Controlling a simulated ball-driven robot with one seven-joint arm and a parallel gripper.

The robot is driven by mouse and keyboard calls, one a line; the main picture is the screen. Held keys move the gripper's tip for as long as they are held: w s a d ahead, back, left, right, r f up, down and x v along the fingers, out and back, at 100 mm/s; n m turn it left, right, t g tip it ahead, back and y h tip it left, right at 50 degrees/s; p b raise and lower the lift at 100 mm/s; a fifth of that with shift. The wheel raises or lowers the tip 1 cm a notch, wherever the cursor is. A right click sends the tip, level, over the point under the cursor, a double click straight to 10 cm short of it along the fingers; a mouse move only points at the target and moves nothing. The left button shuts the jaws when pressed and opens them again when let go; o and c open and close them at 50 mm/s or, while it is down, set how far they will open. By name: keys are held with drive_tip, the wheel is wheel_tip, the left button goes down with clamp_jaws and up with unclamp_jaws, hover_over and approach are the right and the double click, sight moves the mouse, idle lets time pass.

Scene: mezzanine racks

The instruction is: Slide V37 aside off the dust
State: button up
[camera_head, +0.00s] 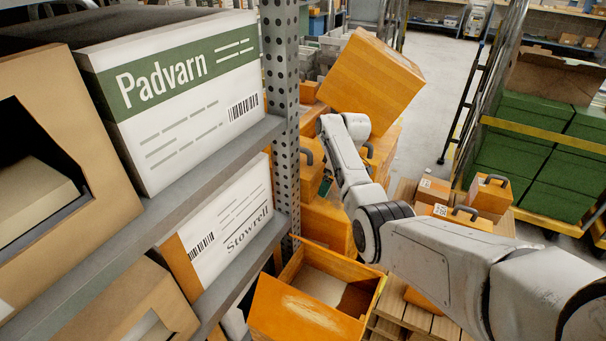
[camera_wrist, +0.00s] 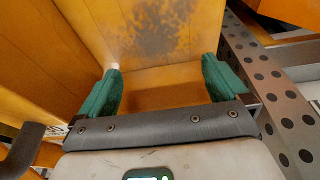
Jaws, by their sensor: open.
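No label reading V37 is legible in either view, so I cannot tell which box it is. In the wrist view, a dark grey speckled patch (camera_wrist: 165,28) like dust lies on an orange panel (camera_wrist: 115,25). My gripper (camera_wrist: 161,88) has two green fingers spread apart, with nothing held between them. Its fingers point toward the orange surface below the patch; I cannot tell whether they touch it. In the head view, my arm reaches to the orange boxes behind the rack post, and a bit of green finger (camera_head: 325,187) shows there; the rest of the gripper is hidden.
A perforated rack post (camera_head: 281,100) stands close left of my arm; it is at right in the wrist view (camera_wrist: 262,80). A tilted orange box (camera_head: 372,75) rises behind my arm. An open orange box (camera_head: 300,308) sits below. Green crates (camera_head: 530,150) stand right; clear floor lies behind.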

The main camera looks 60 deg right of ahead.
drive_tip(key=shift+s, duration=0.1)
idle(0.3)
drive_tip(key=shift+s+r+p, duration=0.15)
drive_tip(key=shift+s+p, duration=0.5)
drive_tip(key=shift+p, duration=0.25)
drive_tip(key=shift+s+d+p, duration=0.1)
drive_tip(key=shift+s+p, duration=0.55)
drive_tip(key=shift+s, duration=0.1)
drive_tip(key=w+p+v, duration=0.3)
drive_tip(key=p+v, duration=0.5)
drive_tip(key=v, duration=0.4)
drive_tip(key=shift+r+p, duration=0.35)
drive_tip(key=shift+r, duration=0.2)
